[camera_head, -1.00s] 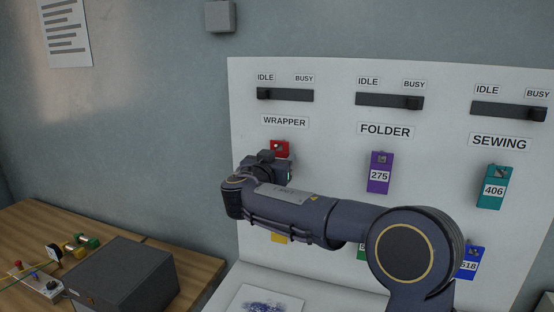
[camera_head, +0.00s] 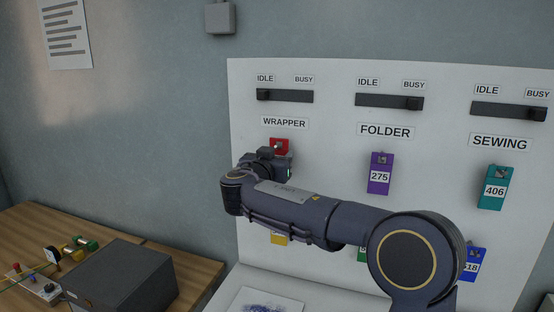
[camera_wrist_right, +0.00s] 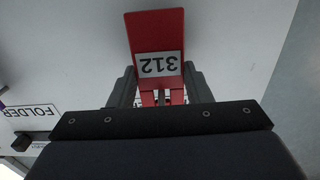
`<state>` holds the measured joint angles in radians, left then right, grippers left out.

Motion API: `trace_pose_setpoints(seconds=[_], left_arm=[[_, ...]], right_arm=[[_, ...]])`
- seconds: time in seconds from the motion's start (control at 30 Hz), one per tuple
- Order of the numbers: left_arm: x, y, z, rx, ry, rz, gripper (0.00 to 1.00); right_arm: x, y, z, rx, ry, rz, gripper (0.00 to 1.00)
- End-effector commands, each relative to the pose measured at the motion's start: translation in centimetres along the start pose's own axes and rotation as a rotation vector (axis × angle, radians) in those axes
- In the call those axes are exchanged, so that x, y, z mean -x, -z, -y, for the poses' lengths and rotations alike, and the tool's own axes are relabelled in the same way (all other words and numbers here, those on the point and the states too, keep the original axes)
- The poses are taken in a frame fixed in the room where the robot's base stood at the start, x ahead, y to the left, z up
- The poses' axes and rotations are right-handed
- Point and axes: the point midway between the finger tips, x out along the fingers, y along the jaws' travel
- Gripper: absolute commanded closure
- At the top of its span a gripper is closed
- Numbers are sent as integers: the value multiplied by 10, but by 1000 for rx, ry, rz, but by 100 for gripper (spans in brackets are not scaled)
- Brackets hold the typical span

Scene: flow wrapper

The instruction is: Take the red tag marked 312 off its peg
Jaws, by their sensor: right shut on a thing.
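The red tag (camera_head: 279,145) hangs under the WRAPPER label on the white board (camera_head: 335,190); only its top shows in the head view. In the right wrist view the red tag (camera_wrist_right: 156,32) shows upside down with the number 312. The peg is hard to make out at the tag's top. My left gripper is not in view.
A purple tag 275 (camera_head: 380,174) and a teal tag 406 (camera_head: 494,188) hang to the right. Yellow (camera_head: 279,238) and blue (camera_head: 473,264) tags hang lower, partly behind my right arm. A dark box (camera_head: 120,275) stands on the wooden table at lower left.

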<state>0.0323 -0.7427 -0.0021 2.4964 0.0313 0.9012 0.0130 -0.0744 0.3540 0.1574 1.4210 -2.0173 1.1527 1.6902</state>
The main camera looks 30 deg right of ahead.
Motion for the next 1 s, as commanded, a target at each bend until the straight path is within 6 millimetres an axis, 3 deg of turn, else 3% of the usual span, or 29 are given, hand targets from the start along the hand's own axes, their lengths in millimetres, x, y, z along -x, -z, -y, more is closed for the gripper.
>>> trace_pose_setpoints(seconds=[1.0], left_arm=[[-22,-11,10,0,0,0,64]], right_arm=[[33,-1,0,0,2,-1,77]])
